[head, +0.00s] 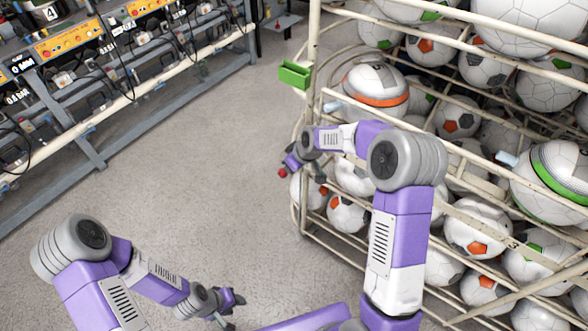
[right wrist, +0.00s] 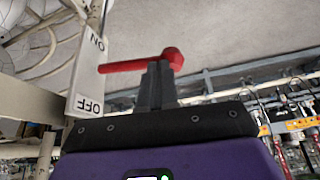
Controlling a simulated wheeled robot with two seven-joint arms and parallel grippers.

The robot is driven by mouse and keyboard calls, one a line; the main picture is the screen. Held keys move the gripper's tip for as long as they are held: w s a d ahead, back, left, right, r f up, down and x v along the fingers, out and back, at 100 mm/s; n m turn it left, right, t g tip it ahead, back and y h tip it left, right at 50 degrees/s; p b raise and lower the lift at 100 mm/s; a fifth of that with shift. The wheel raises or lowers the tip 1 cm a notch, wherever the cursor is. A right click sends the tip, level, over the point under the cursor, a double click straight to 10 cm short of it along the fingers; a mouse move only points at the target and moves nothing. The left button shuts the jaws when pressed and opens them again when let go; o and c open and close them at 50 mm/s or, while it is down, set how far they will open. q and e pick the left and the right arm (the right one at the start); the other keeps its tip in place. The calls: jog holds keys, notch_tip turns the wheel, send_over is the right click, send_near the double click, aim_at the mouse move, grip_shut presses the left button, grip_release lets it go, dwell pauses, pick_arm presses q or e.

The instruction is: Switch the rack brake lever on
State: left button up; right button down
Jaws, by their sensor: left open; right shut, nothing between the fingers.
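The red brake lever (right wrist: 135,66) sticks out sideways from a white plate (right wrist: 88,60) in the right wrist view, ending in a round red knob (right wrist: 172,58). The plate carries ON and OFF labels, upside down in this view. The lever lies between them, nearer ON. My right gripper (right wrist: 158,66) is shut, its fingertips overlapping the lever beside the knob; I cannot tell whether they touch it. In the head view the red knob (head: 282,173) shows at the rack's left edge, by my right gripper (head: 288,166). My left gripper (head: 231,311) is open and empty above the floor.
The ball rack (head: 312,60) fills the right side with several footballs. A green tray (head: 295,74) is fixed to its left post. A grey workbench frame (head: 90,150) stands at the left. The floor (head: 190,140) between is clear.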

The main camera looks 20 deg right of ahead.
pick_arm(q)
notch_tip(320, 180, down, 7)
jog(key=b, duration=0.6)
jog(key=shift+w+d, duration=0.2)
jog(key=shift+d, duration=0.05)
pick_arm(e)
notch_tip(320, 180, down, 7)
jog(key=a+t+h, duration=0.1)
jog(key=h, duration=0.1)
jog(key=shift+s+n+t, duration=0.25)
jog(key=shift+n+t, duration=0.05)
pick_arm(q)
jog(key=shift+f, duration=0.1)
pick_arm(e)
jog(key=shift+s+f, duration=0.1)
jog(key=shift+f, duration=0.05)
